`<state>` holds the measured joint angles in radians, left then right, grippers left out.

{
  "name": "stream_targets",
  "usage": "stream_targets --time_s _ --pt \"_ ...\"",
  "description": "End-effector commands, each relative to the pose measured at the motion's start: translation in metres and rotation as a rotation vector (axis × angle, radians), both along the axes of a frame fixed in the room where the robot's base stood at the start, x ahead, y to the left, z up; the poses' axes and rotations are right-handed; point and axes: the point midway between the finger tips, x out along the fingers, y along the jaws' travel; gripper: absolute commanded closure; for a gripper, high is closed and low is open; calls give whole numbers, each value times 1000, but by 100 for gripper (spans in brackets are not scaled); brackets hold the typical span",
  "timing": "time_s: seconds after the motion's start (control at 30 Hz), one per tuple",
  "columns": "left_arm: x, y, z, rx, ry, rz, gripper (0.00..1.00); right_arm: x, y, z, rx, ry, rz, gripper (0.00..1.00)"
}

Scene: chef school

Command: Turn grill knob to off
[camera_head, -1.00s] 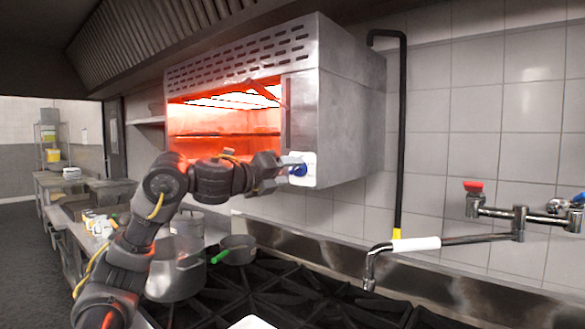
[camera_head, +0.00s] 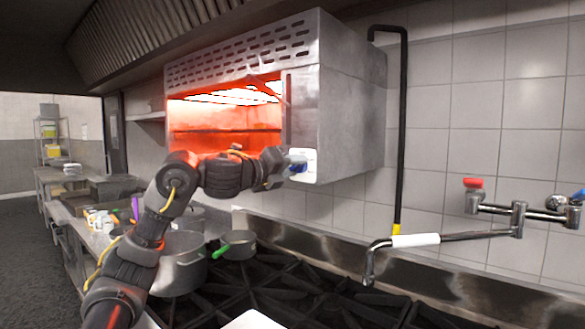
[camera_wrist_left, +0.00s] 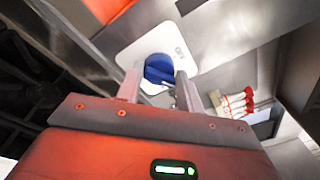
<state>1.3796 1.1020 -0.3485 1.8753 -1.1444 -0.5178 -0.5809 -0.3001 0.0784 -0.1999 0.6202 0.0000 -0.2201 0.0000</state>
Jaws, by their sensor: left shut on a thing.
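The grill (camera_head: 345,110) is a steel box on the wall, its inside glowing orange-red. Its blue knob (camera_head: 298,168) sits on a white plate (camera_head: 308,174) at the lower right of the grill front. My left gripper (camera_head: 288,167) reaches the knob from the left. In the left wrist view, the two fingers of my left gripper (camera_wrist_left: 157,85) are on either side of the blue knob (camera_wrist_left: 158,69), shut on it. The white plate also shows in the left wrist view (camera_wrist_left: 130,55). My right gripper is in neither view.
A black stove top (camera_head: 300,290) lies below the grill. A large pot (camera_head: 178,265) and a smaller pan with a green handle (camera_head: 240,245) stand on it. A metal faucet (camera_head: 460,237) juts from the tiled wall at right. A black pipe (camera_head: 402,130) runs down the wall.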

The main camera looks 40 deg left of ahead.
Motion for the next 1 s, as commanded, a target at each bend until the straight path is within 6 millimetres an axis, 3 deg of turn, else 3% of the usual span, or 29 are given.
stream_targets --time_s 0.37,1.0 --pt "1 0 -3 -168 3 2 86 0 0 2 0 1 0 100" --pt "1 -2 -5 -752 -7 1 86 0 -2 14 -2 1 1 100"
